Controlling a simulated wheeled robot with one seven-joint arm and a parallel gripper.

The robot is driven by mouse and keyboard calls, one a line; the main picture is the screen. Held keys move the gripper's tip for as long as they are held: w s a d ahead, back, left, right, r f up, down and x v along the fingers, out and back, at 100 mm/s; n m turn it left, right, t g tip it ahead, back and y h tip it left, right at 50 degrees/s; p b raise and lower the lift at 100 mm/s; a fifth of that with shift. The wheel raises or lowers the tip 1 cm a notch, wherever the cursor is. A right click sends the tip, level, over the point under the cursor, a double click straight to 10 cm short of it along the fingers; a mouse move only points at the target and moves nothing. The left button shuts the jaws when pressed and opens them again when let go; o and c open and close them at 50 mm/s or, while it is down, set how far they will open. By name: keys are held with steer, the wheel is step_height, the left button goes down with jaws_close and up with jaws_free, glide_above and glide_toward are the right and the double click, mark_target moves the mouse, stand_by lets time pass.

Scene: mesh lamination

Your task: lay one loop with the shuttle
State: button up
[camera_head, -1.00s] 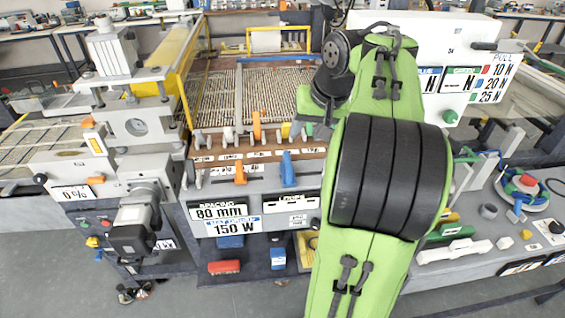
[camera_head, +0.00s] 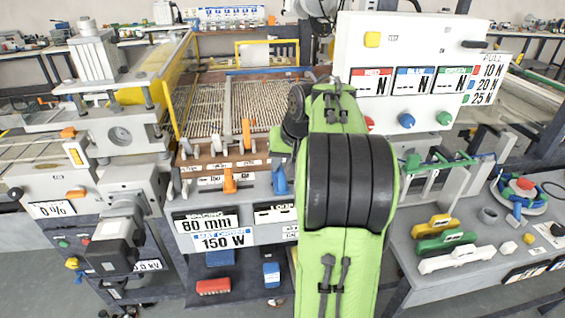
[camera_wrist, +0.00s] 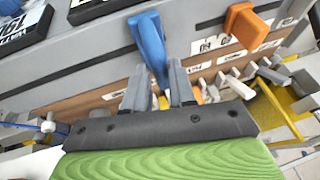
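A bed of pale strands (camera_head: 250,103) lies in the machine at the back, behind a row of small levers. A blue lever (camera_head: 279,179) and an orange lever (camera_head: 229,181) stand on the machine's front panel. The blue lever (camera_wrist: 147,40) and orange lever (camera_wrist: 246,24) also show in the wrist view. My gripper (camera_wrist: 159,68) has its two grey fingers apart, with the blue lever's lower end in the gap between them in that picture; contact cannot be told. In the head view my gripper is hidden behind my green arm. I cannot pick out the shuttle for certain.
A white box with red, blue and green labels (camera_head: 385,45) stands at the back right. Yellow (camera_head: 436,226), green (camera_head: 447,242) and white (camera_head: 456,260) pieces lie on the right bench. A yellow rail (camera_head: 165,75) borders the left.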

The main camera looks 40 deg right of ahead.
jaws_close()
steer(key=shift+d, duration=0.1)
steer(key=s+d+p, duration=0.4)
steer(key=d+p, duration=0.1)
steer(key=d, duration=0.1)
steer(key=s+d+p, duration=0.5)
steer(key=d, duration=0.2)
steer(key=s+d+p, duration=0.4)
steer(key=d+p, duration=0.1)
steer(key=d, duration=0.1)
steer(key=shift+s+d+r, duration=0.2)
steer(key=shift+s+d, duration=0.1)
steer(key=shift+s, duration=0.05)
steer(key=shift+s+d+f+p, duration=0.1)
steer(key=shift+s+d+p, duration=0.1)
steer(key=shift+d+p, duration=0.15)
steer(key=shift+d, duration=0.1)
steer(key=shift+o, duration=2.1)
jaws_free()
steer(key=shift+s+d, duration=0.1)
